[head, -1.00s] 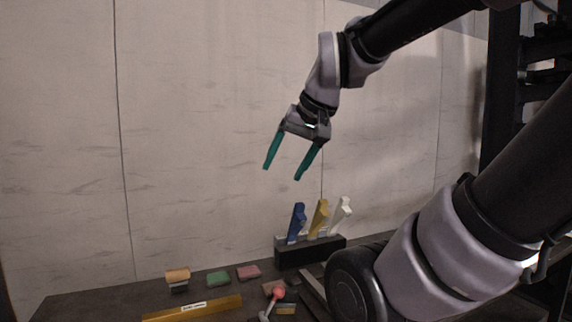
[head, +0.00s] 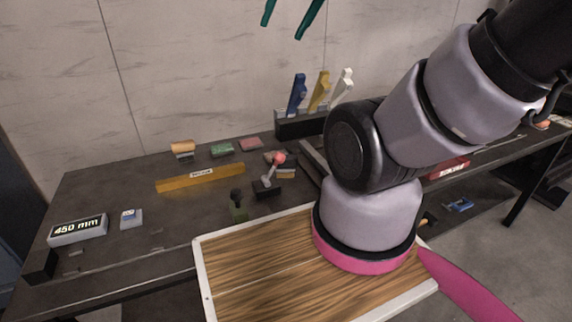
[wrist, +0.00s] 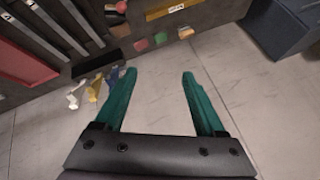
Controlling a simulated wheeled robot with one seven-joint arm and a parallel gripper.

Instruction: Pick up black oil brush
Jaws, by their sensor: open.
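My gripper (head: 281,32) is open and empty, high above the back of the table at the top edge of the head view. Its teal fingers also show wide apart in the wrist view (wrist: 159,73). I cannot pick out a black oil brush for certain. A small dark, olive-and-black upright object (head: 238,207) near the table's front edge may be it, but it is too small to tell. My gripper is well away from it.
A black holder (head: 300,127) with blue, yellow and white handles stands at the back. A yellow bar (head: 200,178), small coloured blocks (head: 221,149), a red-knobbed lever (head: 278,160) and a 450 mm display (head: 77,230) sit on the dark table (head: 130,180).

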